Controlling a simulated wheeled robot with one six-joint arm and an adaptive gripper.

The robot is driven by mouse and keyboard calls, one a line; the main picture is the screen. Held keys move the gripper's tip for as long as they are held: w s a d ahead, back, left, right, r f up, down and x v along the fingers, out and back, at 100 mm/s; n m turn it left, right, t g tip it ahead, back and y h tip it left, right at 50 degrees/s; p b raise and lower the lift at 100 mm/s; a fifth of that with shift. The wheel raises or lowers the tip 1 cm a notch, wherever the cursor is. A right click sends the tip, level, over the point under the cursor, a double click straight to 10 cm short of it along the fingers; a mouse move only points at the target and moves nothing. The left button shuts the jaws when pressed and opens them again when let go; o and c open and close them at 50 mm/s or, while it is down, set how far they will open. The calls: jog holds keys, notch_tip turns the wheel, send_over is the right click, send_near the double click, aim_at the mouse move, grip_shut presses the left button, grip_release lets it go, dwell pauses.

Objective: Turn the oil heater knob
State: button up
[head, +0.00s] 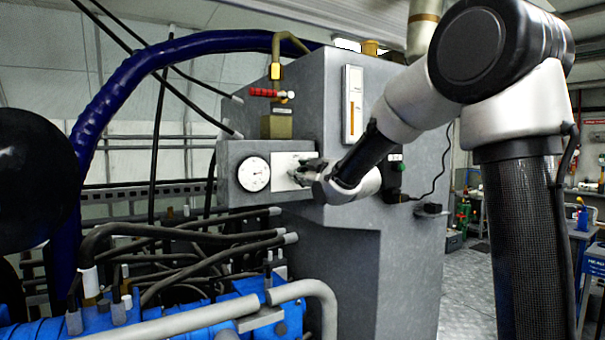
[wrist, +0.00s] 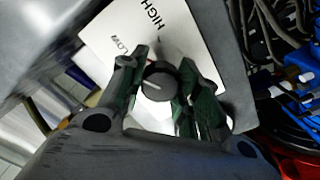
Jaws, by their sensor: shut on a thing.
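The oil heater knob (wrist: 160,82) is a round black knob with a white pointer line, in the middle of the wrist view. It sits on a white plate (wrist: 150,32) marked LOW and HIGH. My gripper (wrist: 163,84) has a finger on each side of the knob and is shut on it. In the head view my gripper (head: 306,172) is at the white plate (head: 284,165) on the front of a grey box, right of a round gauge (head: 254,173). The knob is hidden there behind my gripper.
A grey tank (head: 345,230) stands behind and below the box. A brass valve with a red handle (head: 266,93) is above it. Grey hoses (head: 190,235) and blue hydraulic parts (head: 185,318) lie below left. A thick blue hose (head: 85,150) arches at left. Open floor shows at right.

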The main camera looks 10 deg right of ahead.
jog(key=n, duration=0.6)
jog(key=shift+f, duration=0.15)
jog(key=n, duration=0.6)
jog(key=shift+f, duration=0.1)
dwell(0.5)
jog(key=o, duration=1.1)
jog(key=shift+c, duration=0.2)
jog(key=v, duration=1.2)
